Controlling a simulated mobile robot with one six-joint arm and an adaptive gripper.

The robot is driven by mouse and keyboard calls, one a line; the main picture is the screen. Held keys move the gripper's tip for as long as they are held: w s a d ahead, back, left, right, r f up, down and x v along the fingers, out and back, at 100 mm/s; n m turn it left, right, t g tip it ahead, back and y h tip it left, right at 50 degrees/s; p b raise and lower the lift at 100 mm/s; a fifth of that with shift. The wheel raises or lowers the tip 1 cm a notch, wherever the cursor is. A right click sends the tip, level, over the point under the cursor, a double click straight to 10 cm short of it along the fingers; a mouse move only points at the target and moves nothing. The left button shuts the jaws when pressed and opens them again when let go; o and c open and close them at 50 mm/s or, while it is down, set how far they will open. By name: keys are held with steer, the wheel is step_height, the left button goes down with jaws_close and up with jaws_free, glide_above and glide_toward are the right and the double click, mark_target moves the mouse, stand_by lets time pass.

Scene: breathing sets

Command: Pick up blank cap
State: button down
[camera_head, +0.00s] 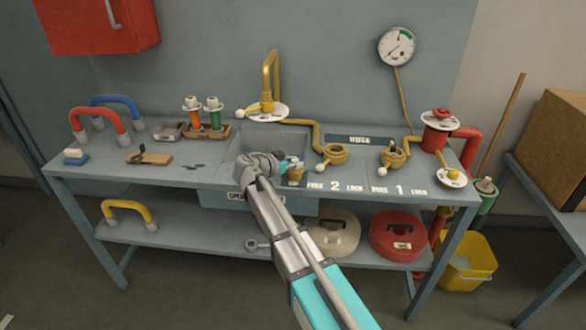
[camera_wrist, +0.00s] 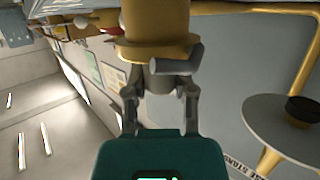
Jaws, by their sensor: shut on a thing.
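The blank cap (camera_head: 296,173) is a small brass-coloured piece at the front of the bench, left of the FREE 2 LOCK label. It also shows large in the wrist view (camera_wrist: 155,30), as a brass body with a wider rim and a grey grip part. My gripper (camera_head: 285,166) reaches it from the left in the head view. In the wrist view, my gripper's fingers (camera_wrist: 167,88) are shut on the cap's grey part. Whether the cap touches the bench is unclear. My gripper hides part of the bench around it.
A brass fitting (camera_head: 332,153) stands just behind and right of the cap, with another brass fitting (camera_head: 393,155) farther right. The sink (camera_head: 265,140) and its brass tap (camera_head: 269,80) are behind. Orange and green bottles (camera_head: 204,115) stand left.

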steer(key=shift+r, duration=0.1)
step_height(320, 180, up, 2)
steer(key=p, duration=0.2)
steer(key=shift+r+p, duration=0.25)
steer(key=shift+p, duration=0.1)
steer(key=s+a+r+p, duration=0.3)
steer(key=s+r+p, duration=0.7)
steer(key=s, duration=0.3)
steer(key=shift+s+r, duration=0.15)
steer(key=shift+s, duration=0.15)
